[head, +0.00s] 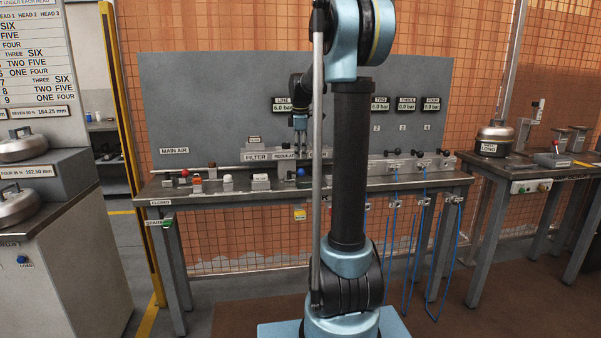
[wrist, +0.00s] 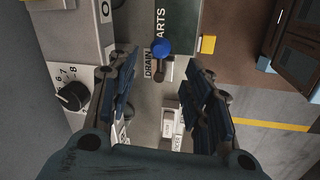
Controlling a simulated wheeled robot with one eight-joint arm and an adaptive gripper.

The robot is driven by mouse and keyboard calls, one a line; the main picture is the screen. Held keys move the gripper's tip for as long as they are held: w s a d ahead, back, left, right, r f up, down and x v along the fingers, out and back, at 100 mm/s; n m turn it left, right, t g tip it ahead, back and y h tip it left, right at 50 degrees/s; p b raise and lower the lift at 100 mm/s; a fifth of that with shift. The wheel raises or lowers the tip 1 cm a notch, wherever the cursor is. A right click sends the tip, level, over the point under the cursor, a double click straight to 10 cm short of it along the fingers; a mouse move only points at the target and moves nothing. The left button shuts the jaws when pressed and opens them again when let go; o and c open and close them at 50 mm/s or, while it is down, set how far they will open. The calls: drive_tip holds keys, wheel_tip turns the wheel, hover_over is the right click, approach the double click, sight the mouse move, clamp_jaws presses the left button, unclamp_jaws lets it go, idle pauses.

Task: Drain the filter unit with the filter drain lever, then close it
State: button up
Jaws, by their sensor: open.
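The filter drain lever shows in the wrist view as a blue ball knob (wrist: 161,48) on a short dark stem, beside a label reading DRAIN (wrist: 148,67). A blue knob also shows in the head view (head: 301,173) on the bench. My gripper (wrist: 162,64) is open and empty, its two fingers on either side of the view, with the knob lying between and just beyond their tips. In the head view my gripper (head: 300,132) points down above the bench, near the FILTER label (head: 256,157). My arm hides part of the bench there.
A black numbered dial (wrist: 71,96) sits on a grey block close to the left finger. The bench (head: 225,192) also carries red, orange and white knobs at left. Pressure displays (head: 283,104) hang on the back panel. Blue hoses (head: 407,260) hang below the right side.

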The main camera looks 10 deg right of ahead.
sight(296, 173)
drive_tip(key=f, duration=0.3)
drive_tip(key=w+f, duration=0.1)
drive_tip(key=f, duration=0.5)
drive_tip(key=shift+w+d+f, duration=0.15)
drive_tip(key=shift+w+d, duration=0.05)
drive_tip(key=shift+w, duration=0.15)
drive_tip(key=shift+c, duration=0.3)
drive_tip(key=c, duration=1)
